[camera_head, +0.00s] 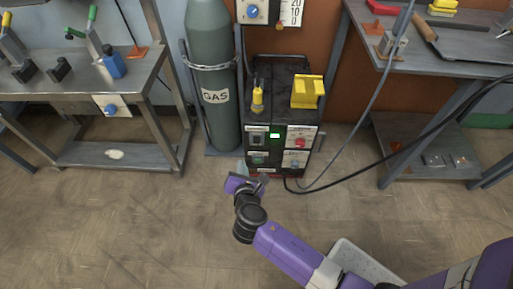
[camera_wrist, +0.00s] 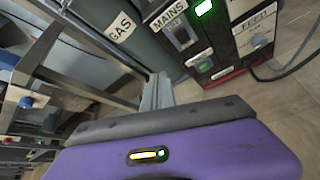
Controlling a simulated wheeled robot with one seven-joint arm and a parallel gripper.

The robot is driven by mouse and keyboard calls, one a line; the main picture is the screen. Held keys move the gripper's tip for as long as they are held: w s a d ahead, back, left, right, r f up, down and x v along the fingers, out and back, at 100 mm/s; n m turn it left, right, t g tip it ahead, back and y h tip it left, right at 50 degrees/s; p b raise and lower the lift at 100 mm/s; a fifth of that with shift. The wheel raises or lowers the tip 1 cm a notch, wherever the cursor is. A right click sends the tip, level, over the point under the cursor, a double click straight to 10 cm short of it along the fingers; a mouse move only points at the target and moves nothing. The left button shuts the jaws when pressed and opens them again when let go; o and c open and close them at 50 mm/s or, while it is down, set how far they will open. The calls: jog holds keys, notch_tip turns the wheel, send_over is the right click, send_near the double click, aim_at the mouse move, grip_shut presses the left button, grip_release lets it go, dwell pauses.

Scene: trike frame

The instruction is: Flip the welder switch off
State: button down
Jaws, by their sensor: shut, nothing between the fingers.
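The welder is a black box (camera_head: 300,122) on the floor, with switches and knobs on its front panel. Its MAINS switch (camera_wrist: 181,36) is at the panel's upper left and also shows small in the head view (camera_head: 257,138). I cannot tell the lever's position, but the green lamp (camera_wrist: 203,8) beside it is lit. My gripper (camera_wrist: 157,92) is shut and empty, with its grey fingers pointing toward the welder. In the head view my gripper (camera_head: 243,168) is at the panel's lower left, below the MAINS switch. I cannot tell whether it touches the panel.
A green gas cylinder (camera_head: 212,60) stands chained left of the welder. A metal workbench (camera_head: 85,80) is at left and another table (camera_head: 455,50) at right. Black cables (camera_head: 400,152) run from the welder's right. The floor (camera_head: 120,225) in front is clear.

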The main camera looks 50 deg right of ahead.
jog(key=shift+s+d+f+n+g+h, duration=0.25)
jog(key=shift+s+d+n+g+h, duration=0.2)
jog(key=shift+s+d+n, duration=0.35)
jog(key=shift+s+d+f+n+g+h, duration=0.2)
jog(key=shift+s+d+n+g+h, duration=0.3)
jog(key=shift+s+n, duration=0.45)
jog(key=shift+w+d, duration=0.1)
jog(key=shift+d, duration=0.05)
jog(key=b, duration=0.4)
send_near(257, 139)
notch_tip(257, 139, down, 3)
jog(key=w+d, duration=0.1)
jog(key=d, duration=0.1)
jog(key=w+d+b, duration=0.1)
jog(key=shift+w+d+r, duration=0.1)
jog(key=shift+w+d, duration=0.3)
jog(key=shift+w+d+r, duration=0.1)
jog(key=shift+w+d, duration=0.25)
jog(key=shift+d, duration=0.1)
jog(key=shift+r, duration=0.1)
